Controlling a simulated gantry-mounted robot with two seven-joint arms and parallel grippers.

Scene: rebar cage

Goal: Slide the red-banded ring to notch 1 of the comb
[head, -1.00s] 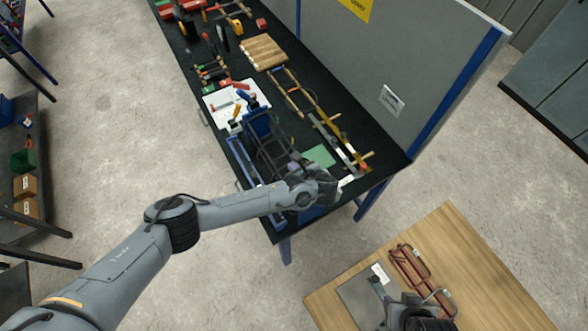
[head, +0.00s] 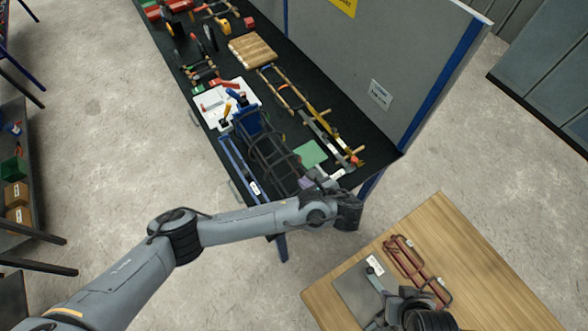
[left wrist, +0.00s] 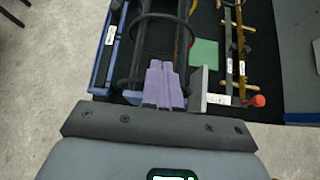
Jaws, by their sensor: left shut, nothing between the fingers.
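A dark rebar cage (head: 268,152) of long bars and round rings lies on the black table, and its near part shows in the left wrist view (left wrist: 143,50). My left gripper (head: 305,183), with purple fingers (left wrist: 163,72), is shut and empty at the cage's near end. My right gripper (head: 400,308) is over the wooden table, its fingers unclear.
A green square (head: 310,154) and long strips with wooden pegs (head: 325,130) lie right of the cage. A grey panel (head: 345,60) borders the table's right side. A reddish wire frame (head: 412,265) lies on the wooden table (head: 440,225).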

